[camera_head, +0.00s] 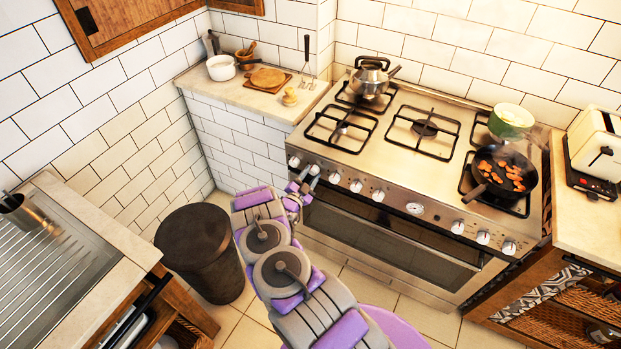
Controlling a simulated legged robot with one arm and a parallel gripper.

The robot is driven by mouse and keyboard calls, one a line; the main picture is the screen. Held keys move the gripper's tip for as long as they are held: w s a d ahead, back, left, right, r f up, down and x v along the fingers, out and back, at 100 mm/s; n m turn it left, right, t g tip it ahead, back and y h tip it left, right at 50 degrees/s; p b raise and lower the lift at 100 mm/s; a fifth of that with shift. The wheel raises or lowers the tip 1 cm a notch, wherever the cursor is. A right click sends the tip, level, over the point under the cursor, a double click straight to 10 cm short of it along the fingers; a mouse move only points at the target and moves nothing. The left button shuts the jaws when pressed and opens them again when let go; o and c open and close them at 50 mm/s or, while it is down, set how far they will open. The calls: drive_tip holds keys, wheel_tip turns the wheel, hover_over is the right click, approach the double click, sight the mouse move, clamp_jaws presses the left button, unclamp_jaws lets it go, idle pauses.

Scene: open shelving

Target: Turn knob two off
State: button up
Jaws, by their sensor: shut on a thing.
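A steel stove (425,240) has a row of silver knobs along its front panel. My gripper (306,180) is at the left end of this row, shut on the second knob from the left (314,170), knob two. The fingers partly cover the knob, and its exact turn angle is too small to tell. The first knob (294,161) is just left of it, and the third knob (334,178) is just right. No flame can be made out on the burners.
A kettle (371,78) stands on a back-left burner, and a pan of orange slices (503,172) and a green pot (510,120) are on the right. A dark bin (200,250) stands on the floor left of my arm. The oven handle (395,230) runs below the knobs.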

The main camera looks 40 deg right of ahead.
drive_tip(key=shift+a+f+m+g+b, duration=0.15)
drive_tip(key=shift+m+b, duration=0.3)
drive_tip(key=shift+m, duration=0.75)
drive_tip(key=shift+d+r+m+g+b, duration=0.1)
drive_tip(key=shift+m+g+b, duration=0.25)
drive_tip(key=shift+m, duration=0.85)
drive_tip(key=shift+f, duration=0.1)
drive_tip(key=o, duration=1.1)
drive_tip(key=shift+c, duration=0.2)
drive_tip(key=shift+w, duration=0.1)
drive_tip(key=shift+a, duration=0.1)
drive_tip(key=p+v, duration=0.2)
drive_tip(key=v, duration=1.5)
drive_tip(key=shift+a+f, duration=0.15)
drive_tip(key=shift+f, duration=0.05)
drive_tip(key=shift+w, duration=0.1)
